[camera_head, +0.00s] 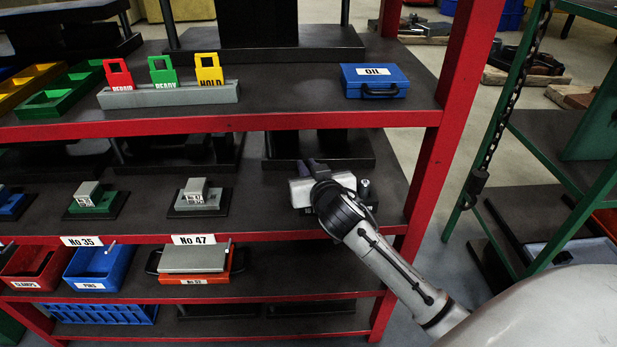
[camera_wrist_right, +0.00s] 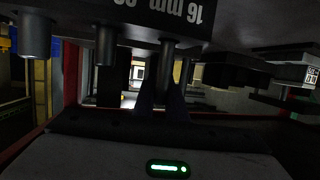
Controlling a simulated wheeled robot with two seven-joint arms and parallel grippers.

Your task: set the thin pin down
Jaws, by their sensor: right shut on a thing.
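My left gripper is not in view.
Two small blocks on dark bases (camera_head: 97,197) (camera_head: 200,195) stand left on the same shelf. A blue OIL case (camera_head: 375,82) is on the shelf above. The red upright (camera_head: 445,130) stands close right of my arm. Bins (camera_head: 100,268) are below.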

